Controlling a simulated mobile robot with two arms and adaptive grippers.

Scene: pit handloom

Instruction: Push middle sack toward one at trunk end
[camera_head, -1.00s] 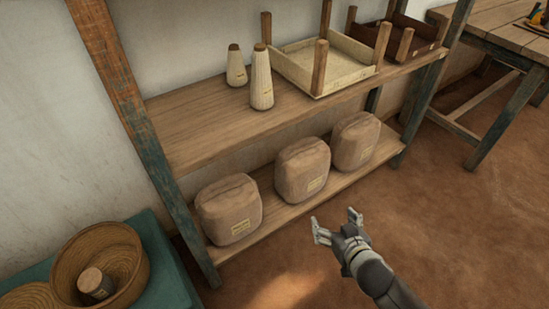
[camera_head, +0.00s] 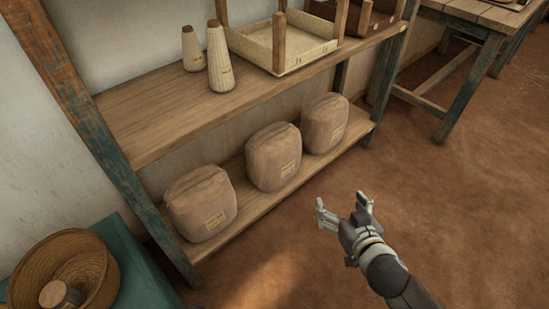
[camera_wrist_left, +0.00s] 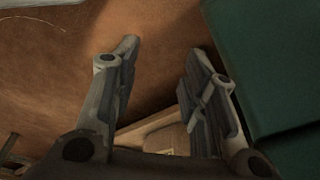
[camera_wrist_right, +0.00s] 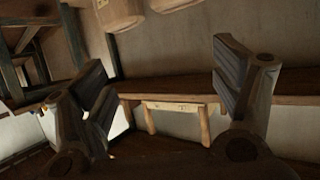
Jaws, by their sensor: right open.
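Three brown labelled sacks stand in a row on the lower shelf. The middle sack (camera_head: 274,158) is close to the right sack (camera_head: 325,122), with a wider gap to the left sack (camera_head: 200,205), which is nearest the teal trunk (camera_head: 135,262). My right gripper (camera_head: 342,203) is open and empty, in front of the shelf and to the right of the middle sack, touching nothing. In the right wrist view, its fingers (camera_wrist_right: 160,62) are apart. My left gripper shows only in its wrist view (camera_wrist_left: 162,50), fingers apart and empty, beside the trunk (camera_wrist_left: 262,65).
The wooden rack's upper shelf (camera_head: 160,115) holds two pale cones (camera_head: 220,60) and a cream tray (camera_head: 255,48). A table (camera_head: 470,12) stands at upper right. The floor (camera_head: 440,200) before the rack is clear.

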